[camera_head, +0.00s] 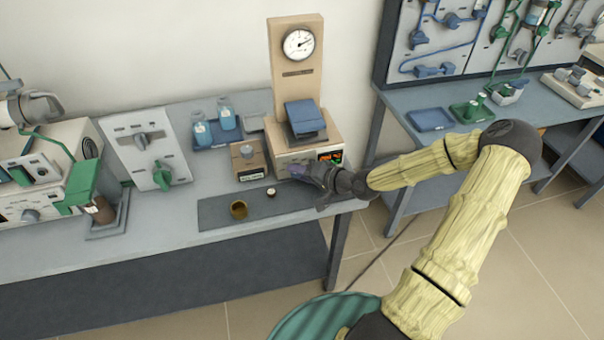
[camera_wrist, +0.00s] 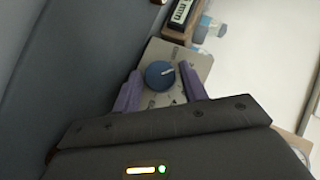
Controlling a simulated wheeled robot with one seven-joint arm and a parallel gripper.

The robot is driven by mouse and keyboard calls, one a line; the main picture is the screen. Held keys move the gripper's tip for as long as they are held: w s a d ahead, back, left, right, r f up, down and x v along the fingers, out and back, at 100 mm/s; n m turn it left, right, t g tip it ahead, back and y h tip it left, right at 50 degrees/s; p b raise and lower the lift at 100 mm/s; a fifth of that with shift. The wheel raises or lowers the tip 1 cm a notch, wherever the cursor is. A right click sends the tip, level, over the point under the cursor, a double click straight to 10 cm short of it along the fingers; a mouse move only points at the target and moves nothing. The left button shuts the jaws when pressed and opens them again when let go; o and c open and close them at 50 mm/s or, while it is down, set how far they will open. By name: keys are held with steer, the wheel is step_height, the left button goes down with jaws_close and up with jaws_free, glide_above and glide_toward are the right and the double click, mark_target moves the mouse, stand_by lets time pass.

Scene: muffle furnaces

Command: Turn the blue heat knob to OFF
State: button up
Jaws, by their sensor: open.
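The blue heat knob (camera_wrist: 159,76) sits on a pale panel (camera_wrist: 155,52) in the wrist view. A white pointer line on it points right and slightly up in that view; the panel's printed marks are too small to read. My gripper (camera_wrist: 159,69) is open, with one purple finger on each side of the knob; I cannot tell whether either finger touches it. In the head view my gripper (camera_head: 300,173) is at the front of the beige unit (camera_head: 282,140) with the gauge column, and the knob is hidden behind it.
A lit display (camera_head: 330,157) is right of my gripper. A brown box (camera_head: 249,164) stands to its left. A dark mat (camera_head: 215,212) with a brass cup (camera_head: 238,209) and a small white-topped piece (camera_head: 271,192) lies in front. Blue-capped bottles (camera_head: 202,128) stand behind.

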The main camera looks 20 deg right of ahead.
steer(key=c, duration=0.7)
steer(key=shift+h, duration=0.4)
steer(key=shift+r+n+h+p, duration=0.15)
steer(key=shift+n+h+p, duration=0.2)
steer(key=shift+n, duration=0.15)
steer(key=shift+a+n+g+h, duration=0.15)
steer(key=shift+n+g+h, duration=0.3)
steer(key=shift+h, duration=0.3)
steer(key=n+h+b, duration=0.1)
steer(key=h+b, duration=0.1)
steer(key=h, duration=0.1)
steer(key=shift+a+n+b, duration=0.15)
steer(key=shift+n+b, duration=0.2)
steer(key=shift+b, duration=0.05)
steer(key=shift+a+h+b, duration=0.1)
steer(key=shift+h+b, duration=0.2)
steer(key=shift+b, duration=0.1)
steer(key=shift+n, duration=0.3)
